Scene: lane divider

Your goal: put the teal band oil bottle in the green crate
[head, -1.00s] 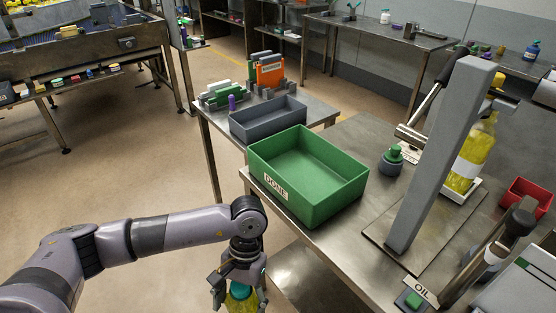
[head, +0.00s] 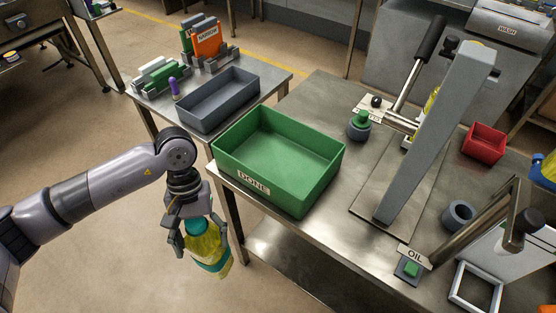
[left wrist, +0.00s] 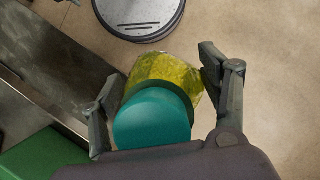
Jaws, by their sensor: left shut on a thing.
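My left gripper (head: 196,232) is shut on the oil bottle (head: 211,255), a yellow bottle with a teal cap and a teal band. It holds the bottle upright with a slight tilt, off the table's near left edge, with floor behind it. In the left wrist view the teal cap and yellow body of the bottle (left wrist: 160,70) sit between the two fingers (left wrist: 160,95). The green crate (head: 235,172), labelled DONE, stands on the metal table to the right of the gripper. The crate is empty. My right gripper is not in view.
A grey tray (head: 190,121) stands on a side table behind the crate. A lever press with a grey column (head: 432,140) stands right of the crate. A green button (head: 410,269) marked OIL and a red bin (head: 484,143) are farther right.

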